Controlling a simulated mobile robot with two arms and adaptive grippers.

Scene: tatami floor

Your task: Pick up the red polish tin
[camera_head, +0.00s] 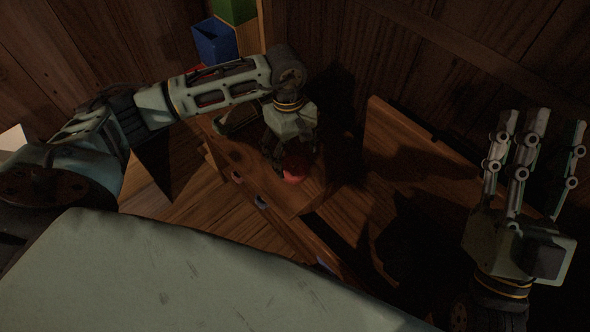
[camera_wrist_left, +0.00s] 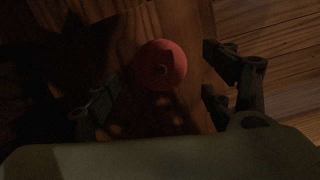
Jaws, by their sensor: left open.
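The red polish tin (camera_head: 294,175) sits on a brown wooden surface, partly hidden under my left gripper (camera_head: 288,158) in the head view. In the left wrist view the red tin (camera_wrist_left: 160,65) shows as a round red shape with a small dark mark near its middle. My left gripper (camera_wrist_left: 160,88) points down and is open, with a finger on each side of the tin in that view. I cannot tell whether the fingers touch it. My right gripper (camera_head: 540,120) is at the right, fingers raised and apart, with nothing between them.
The wooden surface (camera_head: 305,200) under the tin has a raised wooden edge along its front. A wooden panel (camera_head: 420,140) stands to the right, in deep shadow. A blue box (camera_head: 214,42) and a green box (camera_head: 235,10) are at the back. Dark plank walls close off the back.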

